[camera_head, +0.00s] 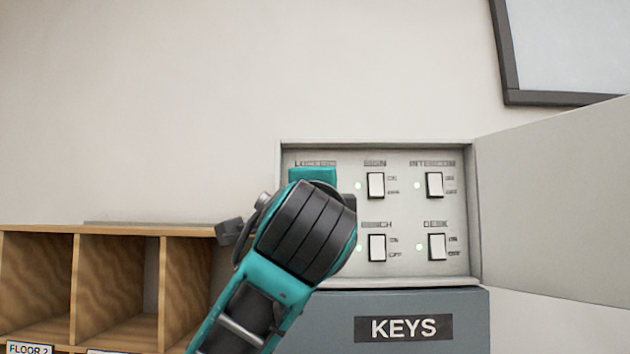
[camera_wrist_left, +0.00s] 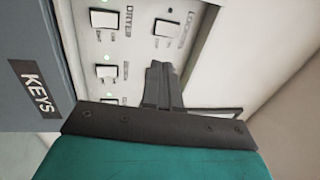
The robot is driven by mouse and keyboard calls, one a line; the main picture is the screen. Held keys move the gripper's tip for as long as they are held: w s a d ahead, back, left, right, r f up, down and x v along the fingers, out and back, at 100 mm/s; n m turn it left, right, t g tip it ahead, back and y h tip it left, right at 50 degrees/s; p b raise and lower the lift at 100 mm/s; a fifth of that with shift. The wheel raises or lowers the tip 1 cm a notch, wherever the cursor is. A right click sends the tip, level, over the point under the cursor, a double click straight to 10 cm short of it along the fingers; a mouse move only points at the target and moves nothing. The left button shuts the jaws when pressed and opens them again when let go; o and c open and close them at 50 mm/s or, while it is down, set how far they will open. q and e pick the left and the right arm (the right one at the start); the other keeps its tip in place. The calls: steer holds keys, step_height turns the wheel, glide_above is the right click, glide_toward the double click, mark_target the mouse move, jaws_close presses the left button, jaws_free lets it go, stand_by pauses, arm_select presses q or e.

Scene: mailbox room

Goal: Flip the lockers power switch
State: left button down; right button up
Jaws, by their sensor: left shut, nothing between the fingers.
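An open switch panel (camera_head: 405,215) on the wall holds two rows of white rocker switches. The "LOCKERS" label (camera_head: 315,163) shows at the top left, partly covered; its switch is hidden behind my left arm in the head view. In the left wrist view a white switch (camera_wrist_left: 168,28), apparently the lockers one, sits in the upper row with a dark indicator dot beside it. My left gripper (camera_wrist_left: 160,68) is shut and empty, its fingers close to the panel beside that switch; I cannot tell whether they touch. My right gripper is not in view.
The SIGN switch (camera_head: 376,185), INTERCOM switch (camera_head: 434,185) and DESK switch (camera_head: 437,247) have lit green dots. The panel door (camera_head: 560,200) stands open to the right. A grey KEYS box (camera_head: 470,320) is below. Wooden cubbies (camera_head: 118,240) stand at left.

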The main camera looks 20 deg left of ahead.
arm_select(q)
steer(key=shift+s+a+r+y, duration=0.1)
steer(key=shift+s+r+y, duration=0.15)
steer(key=shift+r, duration=0.35)
steer(key=shift+s+a+r+y, duration=0.15)
steer(key=shift+s+r, duration=0.2)
steer(key=shift+r, duration=0.2)
steer(key=p+x, duration=0.3)
steer(key=x, duration=1.1)
steer(key=shift+s+d+r, duration=0.1)
steer(key=shift+r, duration=0.05)
